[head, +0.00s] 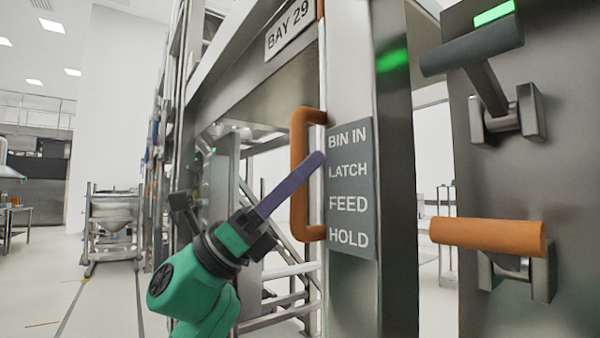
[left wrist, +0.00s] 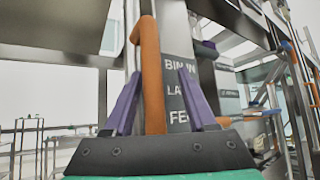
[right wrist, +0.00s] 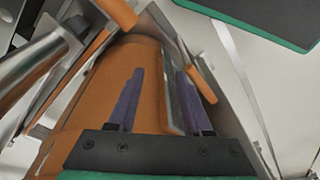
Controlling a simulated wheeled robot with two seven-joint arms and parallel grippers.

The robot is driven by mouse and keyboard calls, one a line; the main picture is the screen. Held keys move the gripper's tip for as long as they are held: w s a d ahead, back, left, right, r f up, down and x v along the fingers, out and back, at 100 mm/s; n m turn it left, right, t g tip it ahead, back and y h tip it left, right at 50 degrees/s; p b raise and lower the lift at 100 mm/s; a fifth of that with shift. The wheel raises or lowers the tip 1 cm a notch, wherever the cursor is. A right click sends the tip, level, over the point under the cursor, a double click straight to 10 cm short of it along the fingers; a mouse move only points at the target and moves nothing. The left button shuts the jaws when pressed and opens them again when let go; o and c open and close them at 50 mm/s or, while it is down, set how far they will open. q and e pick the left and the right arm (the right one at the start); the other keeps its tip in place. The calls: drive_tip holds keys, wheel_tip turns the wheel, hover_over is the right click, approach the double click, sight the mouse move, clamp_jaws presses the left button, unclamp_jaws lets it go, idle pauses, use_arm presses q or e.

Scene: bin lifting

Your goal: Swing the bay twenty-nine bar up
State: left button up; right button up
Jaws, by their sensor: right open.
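An upright orange bar handle (head: 299,180) is fixed on the post beneath the BAY 29 sign (head: 288,27). My left gripper (head: 314,164) reaches to it from the lower left. In the left wrist view the bar (left wrist: 151,75) runs between the two spread purple fingers, with a gap on both sides. My left gripper is open there. My right gripper (right wrist: 162,75) is open in the right wrist view. A wide orange cylinder (right wrist: 148,58) lies behind and between its fingers. Its contact with the fingers cannot be told. My right gripper is outside the head view.
A sign (head: 350,190) reading BIN IN, LATCH, FEED, HOLD is right beside the bar. At the right, a steel panel (head: 580,170) carries a dark lever (head: 470,50) and an orange-gripped lever (head: 490,237). A bin on a wheeled frame (head: 112,215) stands far left on open floor.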

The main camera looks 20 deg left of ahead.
use_arm(q)
drive_tip(key=shift+w+a, duration=0.1)
drive_tip(key=shift+a+f, duration=0.15)
use_arm(e)
wheel_tip(320, 180, up, 4)
drive_tip(key=b, duration=0.2)
use_arm(q)
drive_tip(key=b+v, duration=0.2)
drive_tip(key=v, duration=1.2)
use_arm(e)
drive_tip(key=w+a+f+t+y, duration=0.2)
drive_tip(key=w+a+f+t, duration=0.1)
drive_tip(key=a, duration=0.2)
drive_tip(key=shift+w+a+f+n, duration=0.15)
drive_tip(key=shift+a+f+n, duration=0.15)
drive_tip(key=shift+f+n, duration=0.1)
